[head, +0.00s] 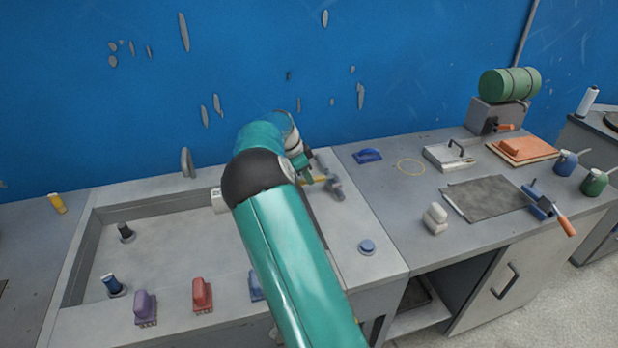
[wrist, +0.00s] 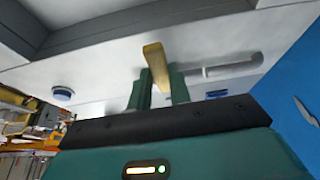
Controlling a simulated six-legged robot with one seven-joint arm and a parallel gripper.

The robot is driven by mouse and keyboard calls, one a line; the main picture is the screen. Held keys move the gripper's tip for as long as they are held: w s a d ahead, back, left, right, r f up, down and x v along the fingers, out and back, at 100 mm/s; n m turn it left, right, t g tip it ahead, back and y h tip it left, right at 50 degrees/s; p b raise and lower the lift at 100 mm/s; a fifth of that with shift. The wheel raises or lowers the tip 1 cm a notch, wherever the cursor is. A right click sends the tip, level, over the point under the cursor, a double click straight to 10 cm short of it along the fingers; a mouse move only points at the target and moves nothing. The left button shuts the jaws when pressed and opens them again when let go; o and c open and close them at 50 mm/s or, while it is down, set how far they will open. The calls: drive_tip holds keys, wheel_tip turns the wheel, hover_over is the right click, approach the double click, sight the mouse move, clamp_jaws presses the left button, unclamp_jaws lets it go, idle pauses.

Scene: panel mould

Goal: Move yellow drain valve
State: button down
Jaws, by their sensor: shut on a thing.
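The yellow drain valve shows as a yellow bar-shaped handle (head: 321,179) beside a grey fitting (head: 335,189) on the counter strip right of the basin. My gripper (head: 308,177) is at the handle's left end, partly hidden by my arm. In the wrist view the handle (wrist: 154,58) stands between the two green fingers of my gripper (wrist: 158,82), which is shut on it. The handle's lower end is hidden between the fingers. A pale grey pipe (wrist: 225,68) shows to the right of it.
The shallow grey basin (head: 80,240) lies left of my arm, with purple (head: 145,307) and red (head: 202,294) brushes on its front rim. A blue round knob (head: 367,247) sits right of my arm. A blue wall (head: 250,60) stands close behind. The right bench holds tools and a yellow ring (head: 410,167).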

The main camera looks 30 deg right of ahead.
drive_tip(key=shift+w+d, duration=0.1)
drive_tip(key=shift+w, duration=0.15)
idle(0.3)
drive_tip(key=c, duration=1.3)
unclamp_jaws()
drive_tip(key=v, duration=1.3)
drive_tip(key=shift+w+r, duration=0.1)
drive_tip(key=shift+r, duration=0.3)
